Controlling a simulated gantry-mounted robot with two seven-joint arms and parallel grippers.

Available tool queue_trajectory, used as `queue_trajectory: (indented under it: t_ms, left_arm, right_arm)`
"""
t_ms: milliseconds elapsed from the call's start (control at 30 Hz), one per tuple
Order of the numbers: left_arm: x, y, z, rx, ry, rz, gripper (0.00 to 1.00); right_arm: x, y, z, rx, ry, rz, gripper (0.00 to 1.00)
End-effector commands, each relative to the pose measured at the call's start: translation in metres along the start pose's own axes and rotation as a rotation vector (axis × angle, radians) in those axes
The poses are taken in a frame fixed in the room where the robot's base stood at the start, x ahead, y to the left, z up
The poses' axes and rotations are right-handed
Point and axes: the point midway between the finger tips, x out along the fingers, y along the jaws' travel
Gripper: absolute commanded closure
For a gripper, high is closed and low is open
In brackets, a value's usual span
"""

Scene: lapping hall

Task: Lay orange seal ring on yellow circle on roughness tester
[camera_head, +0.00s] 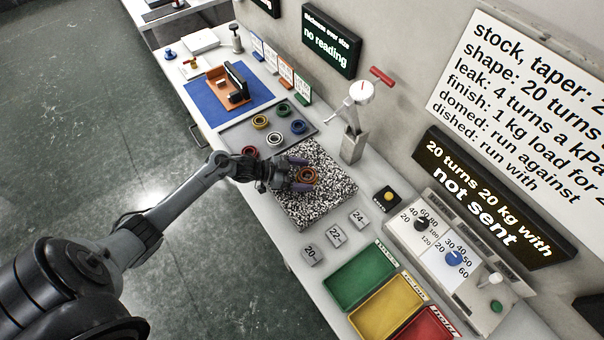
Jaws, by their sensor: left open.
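The orange seal ring (307,176) lies on or just above a black-and-white speckled plate (318,207). My left gripper (301,175) reaches in from the left over this plate. Its fingers are open, one on each side of the ring; I cannot tell whether they touch it. I cannot make out a yellow circle. An orange-and-black device (238,97) on a blue mat (203,98) may be the roughness tester, but I cannot tell. My right gripper is not in view.
A grey tray (235,136) behind the speckled plate holds several coloured rings. A gauge stand (353,142) rises near the wall. Small numbered blocks (335,236) and green, yellow and red bins (362,275) lie nearer, beside a dial console (462,262).

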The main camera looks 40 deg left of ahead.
Motion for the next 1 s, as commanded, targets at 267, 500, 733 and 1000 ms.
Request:
queue_trajectory:
  t_ms: [267,500,733,1000]
  left_arm:
    - [-0.022,0.000,0.001,0.002,-0.004,0.001,0.10]
    - [-0.065,0.002,0.003,0.000,-0.003,0.001,0.10]
    - [-0.096,0.002,0.003,-0.001,-0.002,0.000,0.13]
    - [-0.108,0.002,0.002,-0.001,0.001,0.001,0.55]
  right_arm:
    - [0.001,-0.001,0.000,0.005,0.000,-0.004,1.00]
    - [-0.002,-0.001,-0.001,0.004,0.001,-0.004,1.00]
    - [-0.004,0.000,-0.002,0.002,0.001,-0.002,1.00]
    - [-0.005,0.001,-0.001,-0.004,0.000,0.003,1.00]
